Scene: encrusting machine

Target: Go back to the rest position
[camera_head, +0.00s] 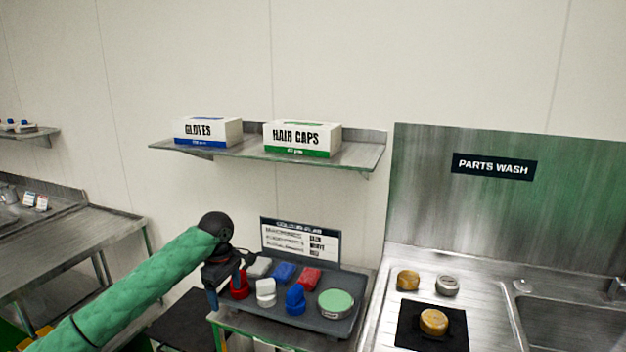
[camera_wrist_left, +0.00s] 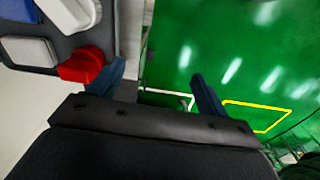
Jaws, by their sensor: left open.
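My left arm, in a green sleeve, comes in from the lower left of the head view. Its dark gripper (camera_head: 222,292) points down at the left edge of a grey tray (camera_head: 262,321). In the left wrist view the two blue fingers of this gripper (camera_wrist_left: 157,88) stand wide apart with nothing between them. A red item (camera_wrist_left: 82,66) on the tray lies right beside the left finger; I cannot tell whether they touch. It also shows in the head view (camera_head: 240,287), partly behind the gripper. My right gripper is in neither view.
The tray holds white, blue and red items and a green-topped round tin (camera_head: 335,302). A sign (camera_head: 300,243) stands behind it. A steel sink counter (camera_head: 480,305) with several round pieces is at right. A shelf (camera_head: 355,152) with two boxes hangs above. Green floor (camera_wrist_left: 240,50) lies below the fingers.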

